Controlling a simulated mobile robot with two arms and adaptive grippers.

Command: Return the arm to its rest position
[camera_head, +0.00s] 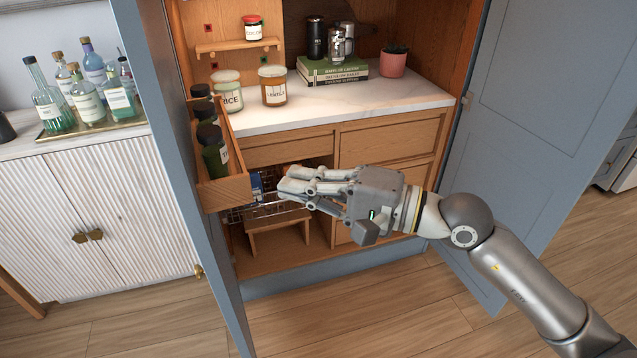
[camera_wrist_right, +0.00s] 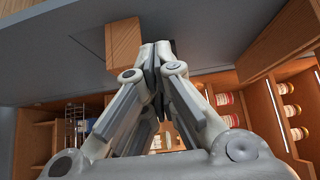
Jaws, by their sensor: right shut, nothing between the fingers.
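My right arm (camera_head: 510,275) comes in from the lower right in the head view. My right gripper (camera_head: 287,190) is shut and empty, in front of the open larder's lower drawers. Its fingertips point left, near the wooden rack on the left door. In the right wrist view the fingers (camera_wrist_right: 157,62) are closed together, with no object between them. My left gripper is not in view.
The left door (camera_head: 180,150) stands open with a bottle rack (camera_head: 225,190) close to my fingertips. The right door (camera_head: 550,110) is open behind my forearm. A step stool (camera_head: 275,222) stands below. Jars (camera_head: 272,88) sit on the marble counter (camera_head: 330,102).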

